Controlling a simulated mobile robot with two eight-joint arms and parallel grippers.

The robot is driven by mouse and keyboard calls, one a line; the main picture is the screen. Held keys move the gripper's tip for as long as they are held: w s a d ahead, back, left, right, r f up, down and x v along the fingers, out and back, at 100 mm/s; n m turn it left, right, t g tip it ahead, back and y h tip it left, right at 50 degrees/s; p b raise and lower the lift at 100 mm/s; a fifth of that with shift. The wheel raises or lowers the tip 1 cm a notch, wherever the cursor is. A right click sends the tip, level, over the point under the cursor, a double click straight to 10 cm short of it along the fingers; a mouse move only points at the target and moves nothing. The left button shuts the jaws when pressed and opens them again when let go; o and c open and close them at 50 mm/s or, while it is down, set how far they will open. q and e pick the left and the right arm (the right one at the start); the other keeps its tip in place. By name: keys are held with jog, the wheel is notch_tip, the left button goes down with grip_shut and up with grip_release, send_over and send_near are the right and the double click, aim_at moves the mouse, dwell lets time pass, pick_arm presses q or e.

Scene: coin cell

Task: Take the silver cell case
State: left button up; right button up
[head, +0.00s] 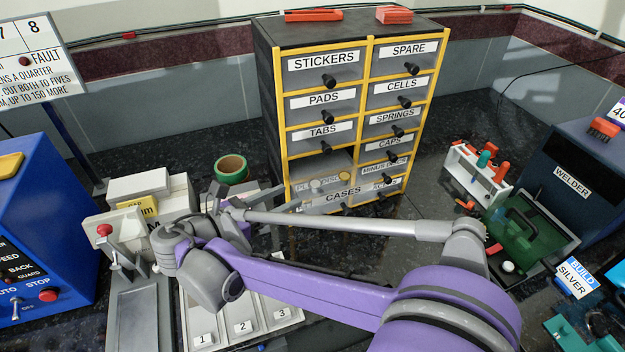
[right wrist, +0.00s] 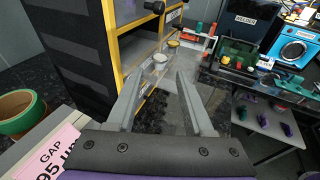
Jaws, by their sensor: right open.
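The silver cell case (head: 316,186) looks like a small pale round cup. It lies in the pulled-out, see-through CASES drawer (head: 343,193) at the foot of the cabinet, and also shows in the right wrist view (right wrist: 160,58). A yellowish round case (head: 343,176) lies just beyond it, also in the right wrist view (right wrist: 173,43). My right gripper (head: 288,196) is open and empty at the cabinet's lower left. In the right wrist view its fingers (right wrist: 160,76) point toward the silver case, which appears between the tips but apart from them. My left gripper is not in view.
The drawer cabinet (head: 265,90) rises beside my right gripper. A green tape roll (head: 231,168) stands to its left. A numbered tray (head: 245,318) lies in front. A white rack (head: 470,178) and the welder (head: 575,175) stand at the right.

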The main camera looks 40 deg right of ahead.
aim_at(313, 184)
jog(key=x, duration=0.9)
jog(key=shift+d+f, duration=0.2)
jog(key=shift+d, duration=0.2)
jog(key=c, duration=0.6)
